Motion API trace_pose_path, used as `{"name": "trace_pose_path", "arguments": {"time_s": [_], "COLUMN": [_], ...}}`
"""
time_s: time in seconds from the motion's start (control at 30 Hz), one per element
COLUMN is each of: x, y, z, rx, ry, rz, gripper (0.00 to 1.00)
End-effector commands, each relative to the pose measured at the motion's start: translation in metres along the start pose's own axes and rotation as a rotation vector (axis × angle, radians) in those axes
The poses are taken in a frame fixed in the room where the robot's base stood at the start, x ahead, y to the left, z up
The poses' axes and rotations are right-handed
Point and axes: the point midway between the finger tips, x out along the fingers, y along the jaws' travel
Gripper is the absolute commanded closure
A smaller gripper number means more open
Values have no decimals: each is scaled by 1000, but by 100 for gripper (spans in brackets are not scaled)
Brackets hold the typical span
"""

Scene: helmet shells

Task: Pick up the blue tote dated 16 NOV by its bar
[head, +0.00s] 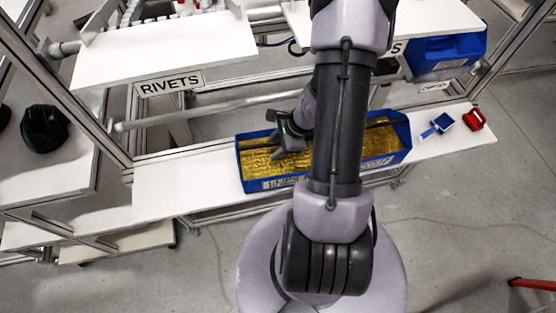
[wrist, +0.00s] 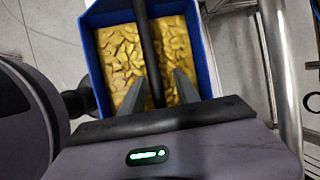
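The blue tote (head: 401,134) sits on the white lower shelf in the head view, filled with gold-coloured pieces. Its label (head: 279,183) is too small to read a date. In the wrist view the tote (wrist: 203,48) lies ahead, with its dark bar (wrist: 147,45) running lengthwise over the gold pieces. My gripper (head: 276,158) is over the left part of the tote. In the wrist view my gripper (wrist: 156,85) has its two fingers apart, one on each side of the bar, with gaps showing. My arm hides the tote's middle in the head view.
A shelf marked RIVETS (head: 170,84) stands behind at left. Another blue bin (head: 448,52) is on the upper right shelf. A small blue item (head: 443,122) and a red item (head: 473,119) lie right of the tote. A metal rail (head: 225,106) runs behind it. The shelf left of the tote is clear.

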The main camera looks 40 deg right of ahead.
Motion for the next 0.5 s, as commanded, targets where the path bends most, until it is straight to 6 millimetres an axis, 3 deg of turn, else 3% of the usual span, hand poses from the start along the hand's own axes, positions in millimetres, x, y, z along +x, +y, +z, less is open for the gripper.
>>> {"name": "trace_pose_path", "arguments": {"time_s": [0.17,0.37,0.5], "x": [-1,-1,-1], "y": [0,0,0], "z": [0,0,0], "rx": [0,1,1], "ry": [0,0,0], "rz": [-1,-1,-1], "gripper": [62,99,100]}}
